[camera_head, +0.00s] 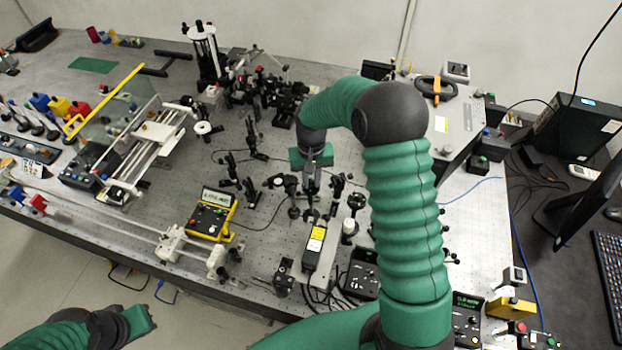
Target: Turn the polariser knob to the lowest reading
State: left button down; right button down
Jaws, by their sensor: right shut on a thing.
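My right arm reaches over the bench, and its gripper (310,203) points down among the small optic mounts. Its jaws are shut on a small part of a mount, which I take to be the polariser knob; the fingers and arm hide most of it. A yellow-cased meter (211,215) with a lit display lies to the left of this gripper; its reading is too small to make out. My left gripper (147,319) is low at the bottom left, off the bench and away from the mounts. Its finger opening cannot be made out.
Several dark posts and mounts (252,135) crowd the middle of the bench. A yellow-labelled box (315,246) stands just below the right gripper. A rail frame (150,140) is on the left. A grey case (455,125) stands to the right of my arm. Cables run across the bench.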

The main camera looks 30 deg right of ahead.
aim_at(311, 182)
jog(key=shift+w+n, duration=0.1)
jog(key=shift+n, duration=1.1)
jog(key=c, duration=1.3)
grip_release()
jog(key=shift+c, duration=0.2)
notch_tip(311, 182, up, 17)
jog(key=b, duration=0.3)
jog(key=shift+f, duration=0.2)
jog(key=shift+w, duration=0.1)
